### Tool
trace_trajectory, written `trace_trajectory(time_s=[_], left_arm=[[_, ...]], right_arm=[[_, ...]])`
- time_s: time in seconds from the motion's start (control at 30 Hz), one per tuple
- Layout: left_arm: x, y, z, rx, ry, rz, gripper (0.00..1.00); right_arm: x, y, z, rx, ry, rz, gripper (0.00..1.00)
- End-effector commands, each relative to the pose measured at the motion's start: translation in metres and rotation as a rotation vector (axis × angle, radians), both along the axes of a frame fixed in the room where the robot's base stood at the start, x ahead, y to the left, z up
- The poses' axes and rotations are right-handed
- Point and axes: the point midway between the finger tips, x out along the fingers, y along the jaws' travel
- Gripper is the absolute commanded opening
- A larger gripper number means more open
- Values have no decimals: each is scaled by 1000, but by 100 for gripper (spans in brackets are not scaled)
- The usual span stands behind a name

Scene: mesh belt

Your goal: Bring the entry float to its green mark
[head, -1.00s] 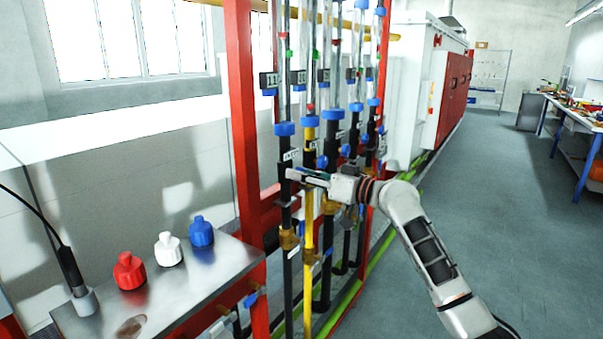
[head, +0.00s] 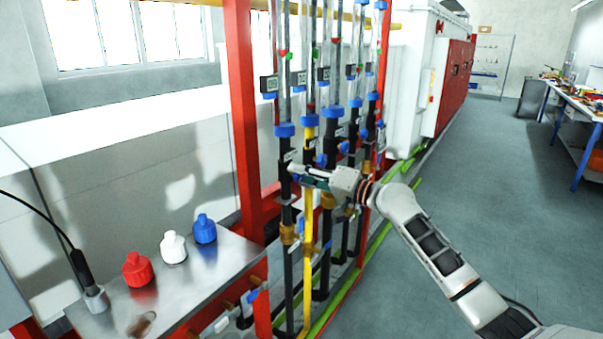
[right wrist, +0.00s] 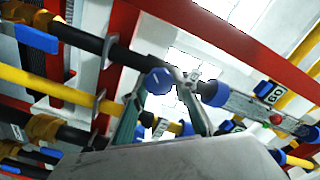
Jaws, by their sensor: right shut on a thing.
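The leftmost tube (head: 285,100) of the flowmeter row, apparently the entry one, holds a small red float (head: 283,52). A green mark (head: 289,55) sits beside it at nearly the same height. My right gripper (head: 301,174) reaches the valve below this tube. In the right wrist view its two fingers are shut on a blue knob (right wrist: 158,81), one on each side. The red float also shows there (right wrist: 276,117), close to the tube's small display (right wrist: 268,92). The digits are too small to read surely. My left gripper is out of view.
Several similar tubes and pipes stand close behind, including a yellow pipe (head: 308,235). A red post (head: 242,120) stands left. A metal bench (head: 190,290) carries red, white and blue bottles.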

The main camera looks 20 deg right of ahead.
Motion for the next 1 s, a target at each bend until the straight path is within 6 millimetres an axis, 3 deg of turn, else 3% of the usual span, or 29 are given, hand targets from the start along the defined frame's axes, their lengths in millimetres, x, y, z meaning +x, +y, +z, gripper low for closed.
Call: trace_trajectory(time_s=[0.63,0.67,0.73,1.0], left_arm=[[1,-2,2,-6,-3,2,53],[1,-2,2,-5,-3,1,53],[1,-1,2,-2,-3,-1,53],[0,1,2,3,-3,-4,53]], right_arm=[[0,-1,1,45,33,-1,6],[0,-1,1,45,33,-1,30],[0,-1,1,45,32,-1,45],[0,0,0,44,33,-1,45]])
